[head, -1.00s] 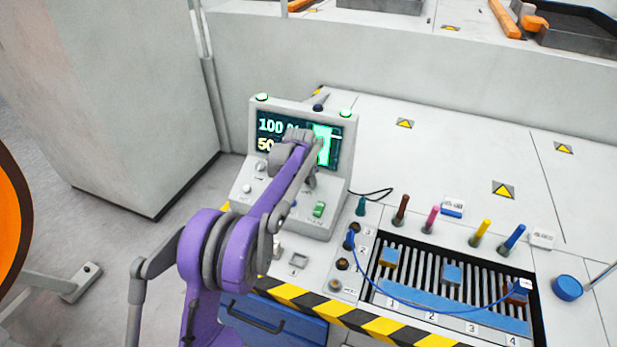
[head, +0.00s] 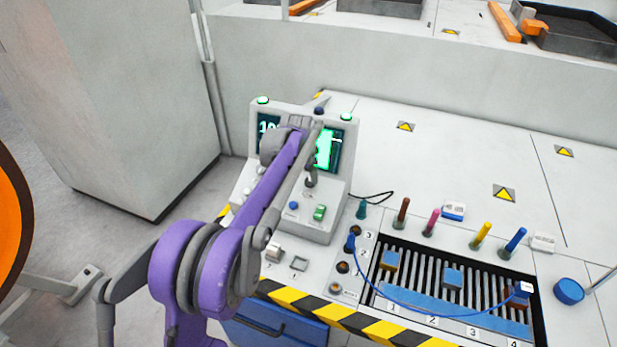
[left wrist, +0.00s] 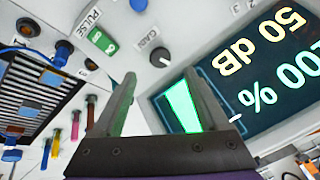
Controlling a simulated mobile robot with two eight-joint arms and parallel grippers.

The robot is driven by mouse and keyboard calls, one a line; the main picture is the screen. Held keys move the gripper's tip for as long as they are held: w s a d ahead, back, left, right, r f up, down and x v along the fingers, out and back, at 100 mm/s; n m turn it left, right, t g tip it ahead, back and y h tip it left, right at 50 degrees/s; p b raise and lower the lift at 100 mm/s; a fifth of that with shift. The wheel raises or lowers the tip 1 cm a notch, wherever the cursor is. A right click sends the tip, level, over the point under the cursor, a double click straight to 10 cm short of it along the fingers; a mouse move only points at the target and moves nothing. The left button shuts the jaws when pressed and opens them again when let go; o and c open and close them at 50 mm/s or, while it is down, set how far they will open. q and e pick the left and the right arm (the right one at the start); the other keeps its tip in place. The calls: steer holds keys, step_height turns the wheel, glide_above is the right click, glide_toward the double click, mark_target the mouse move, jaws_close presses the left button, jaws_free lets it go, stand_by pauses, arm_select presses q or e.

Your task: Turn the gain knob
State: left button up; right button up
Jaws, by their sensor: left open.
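The gain knob (left wrist: 160,57) is a dark round knob beside the label GAIN on the console's sloped panel. In the left wrist view the knob appears between and just beyond the fingertips; I cannot tell the remaining gap. In the head view the gripper (head: 311,178) hangs over the console (head: 318,226). The screen (left wrist: 270,70) reads 50 dB and 100 %, beside a bright green block. My right gripper is not in view.
A green PULSE switch (head: 319,212) and a blue button (head: 293,205) sit close by on the panel. A slotted rack (head: 431,292) with blue blocks and a looping blue cable lies to the right. Coloured pegs stand behind it. The white bench top beyond is mostly clear.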

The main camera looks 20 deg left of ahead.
arm_select(q)
steer(key=shift+v, duration=1.8)
steer(key=s+d+n, duration=0.2)
steer(key=s+d, duration=0.2)
steer(key=s, duration=0.5)
steer(key=s+d+n, duration=0.1)
steer(key=s+d, duration=0.4)
steer(key=s, duration=0.4)
steer(key=s+d+f+n, duration=0.1)
steer(key=s+f, duration=0.1)
steer(key=s, duration=0.4)
steer(key=s+d+f+n, duration=0.1)
steer(key=s+d+f, duration=0.1)
steer(key=s, duration=0.4)
steer(key=s+d+f+n+h, duration=0.1)
steer(key=s+f, duration=0.3)
steer(key=s, duration=0.2)
steer(key=shift+s+d+f+t, duration=0.25)
steer(key=shift+t, duration=0.05)
